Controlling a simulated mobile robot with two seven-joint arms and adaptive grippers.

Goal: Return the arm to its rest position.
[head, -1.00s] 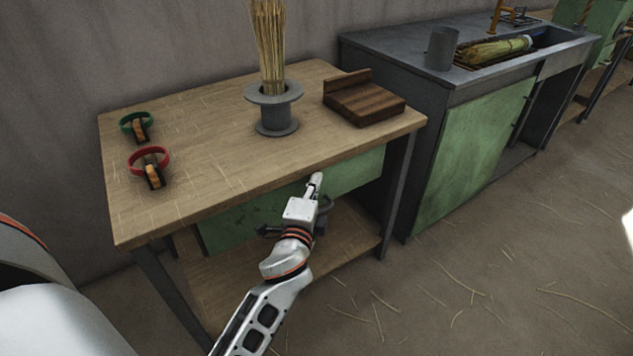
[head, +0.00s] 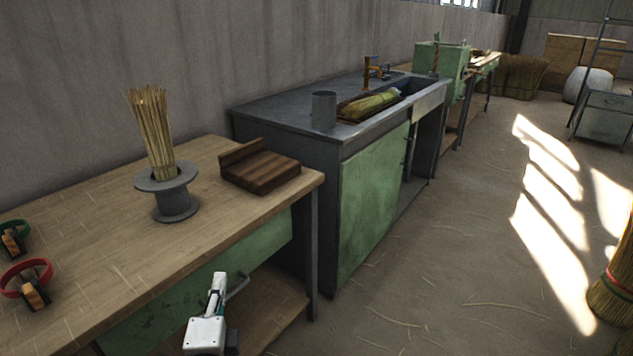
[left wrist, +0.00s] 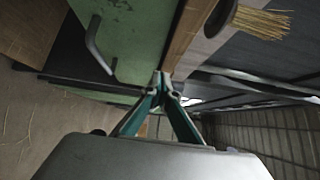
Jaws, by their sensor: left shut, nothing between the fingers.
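My left gripper (head: 218,284) is in front of the green drawer (head: 196,286) of the wooden workbench, below the tabletop edge. In the left wrist view its fingers (left wrist: 163,80) meet at the tips, shut with nothing between them. The drawer's grey handle (left wrist: 95,45) is beside the fingers in that view, apart from them. In the head view the handle (head: 238,287) is just right of the gripper. The drawer looks closed. My right gripper is in neither view.
The workbench top (head: 100,235) carries a grey spool (head: 174,203) holding straw (head: 151,130), a dark wooden block (head: 262,172), and a red band (head: 24,279) and green band (head: 14,227). A sink cabinet (head: 372,200) stands to the right. The floor (head: 440,240) further right is mostly open.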

